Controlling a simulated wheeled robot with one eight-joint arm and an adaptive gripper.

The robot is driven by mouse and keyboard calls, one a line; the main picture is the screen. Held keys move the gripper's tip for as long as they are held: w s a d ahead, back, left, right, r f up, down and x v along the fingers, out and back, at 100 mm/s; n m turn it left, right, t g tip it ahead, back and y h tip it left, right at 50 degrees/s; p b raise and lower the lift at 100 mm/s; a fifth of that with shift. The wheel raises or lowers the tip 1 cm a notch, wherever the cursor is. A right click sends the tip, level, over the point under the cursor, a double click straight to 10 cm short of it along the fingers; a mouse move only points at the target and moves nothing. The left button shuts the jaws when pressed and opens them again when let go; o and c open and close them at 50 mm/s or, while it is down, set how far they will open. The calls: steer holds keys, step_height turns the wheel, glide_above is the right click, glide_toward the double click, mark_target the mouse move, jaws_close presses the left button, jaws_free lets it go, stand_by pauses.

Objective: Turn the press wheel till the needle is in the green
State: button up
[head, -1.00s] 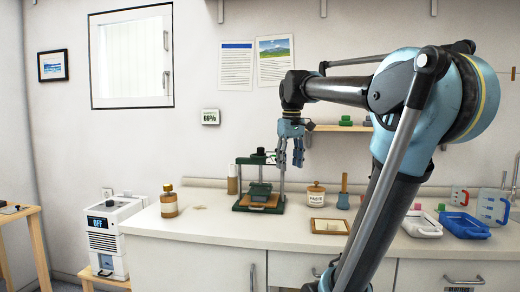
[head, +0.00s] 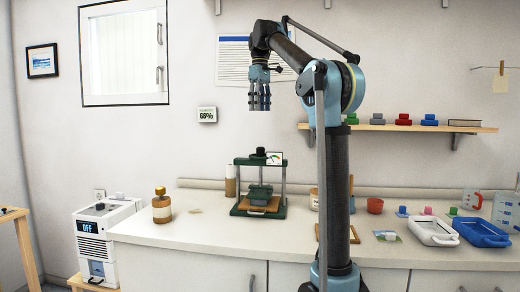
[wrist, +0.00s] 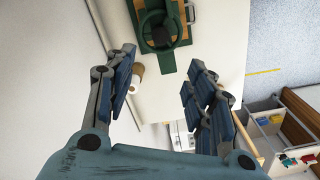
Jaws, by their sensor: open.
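The green press (head: 283,190) stands on the white counter, with a dark wheel (head: 260,152) on top. A white gauge (head: 274,158) with a green patch is at its upper right; its needle is too small to read. A dark block and a wooden board sit inside the press frame. My gripper (head: 260,97) is open and empty, pointing down, above the wheel and clear of it. In the wrist view the fingers (wrist: 163,62) are spread wide, and the wheel (wrist: 161,37) shows beyond them near the top. The gauge face cannot be read there.
A bottle (head: 162,208) and a pale roll (head: 230,183) stand left of the press. My arm hides part of the counter to the right. A shelf (head: 390,127) with colored items is on the wall. Trays (head: 432,231) lie at the right.

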mark_target(261, 153)
step_height(261, 153, down, 17)
steer(key=shift+d+f, duration=0.1)
stand_by(0.6)
steer(key=c, duration=1.1)
